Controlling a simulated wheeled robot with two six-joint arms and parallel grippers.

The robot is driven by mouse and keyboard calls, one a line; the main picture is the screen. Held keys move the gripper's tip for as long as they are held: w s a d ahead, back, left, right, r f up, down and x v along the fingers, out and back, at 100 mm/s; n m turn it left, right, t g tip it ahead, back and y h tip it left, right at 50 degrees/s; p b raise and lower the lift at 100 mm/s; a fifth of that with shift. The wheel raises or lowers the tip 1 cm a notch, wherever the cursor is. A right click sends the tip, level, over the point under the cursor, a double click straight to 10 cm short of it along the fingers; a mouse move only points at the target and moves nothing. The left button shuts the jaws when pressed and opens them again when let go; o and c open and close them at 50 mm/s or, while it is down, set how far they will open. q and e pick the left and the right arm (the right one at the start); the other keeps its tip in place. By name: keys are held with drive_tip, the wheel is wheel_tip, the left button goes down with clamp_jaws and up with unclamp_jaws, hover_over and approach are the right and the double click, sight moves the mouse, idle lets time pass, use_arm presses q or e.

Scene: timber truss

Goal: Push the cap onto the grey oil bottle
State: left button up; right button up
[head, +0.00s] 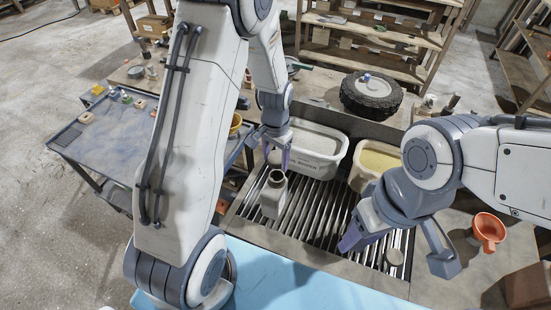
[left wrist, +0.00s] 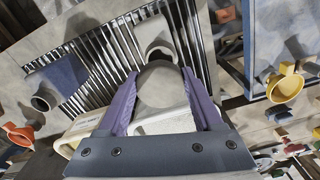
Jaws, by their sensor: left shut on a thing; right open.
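The grey oil bottle (head: 272,197) stands upright on the slatted grate, its neck and dark open mouth facing up. In the left wrist view the bottle (left wrist: 152,27) shows just beyond my fingertips, its mouth partly bare. My left gripper (head: 279,157) has its purple fingers shut on a rounded grey cap (left wrist: 160,86). In the head view the cap is small and partly hidden by the fingers. It is held above and slightly behind the bottle's mouth and looks apart from it. My right gripper (head: 397,252) is open and empty over the grate's right side.
A white tub (head: 315,150) and a yellow-filled tub (head: 378,162) stand behind the grate. An orange funnel (head: 488,230) lies at right. A blue-grey object with a dark round opening (left wrist: 62,78) is on the grate. A blue-topped cart (head: 100,135) stands at left.

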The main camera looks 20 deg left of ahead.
sight(275, 171)
drive_tip(key=shift+r, duration=0.3)
use_arm(q)
drive_tip(key=shift+f+b, duration=1.8)
drive_tip(key=shift+f, duration=0.75)
use_arm(e)
drive_tip(key=shift+f, duration=1.8)
use_arm(q)
drive_tip(key=shift+f+b, duration=0.35)
drive_tip(key=shift+f, duration=0.25)
use_arm(e)
drive_tip(key=shift+f, duration=0.35)
use_arm(q)
drive_tip(key=o, duration=1.4)
drive_tip(key=shift+r, duration=0.1)
drive_tip(key=shift+r, duration=0.15)
use_arm(e)
drive_tip(key=shift+r, duration=0.2)
use_arm(q)
drive_tip(key=shift+r+p, duration=2.6)
drive_tip(key=shift+r, duration=0.3)
use_arm(e)
wheel_tip(275, 171, up, 5)
drive_tip(key=shift+f, duration=0.15)
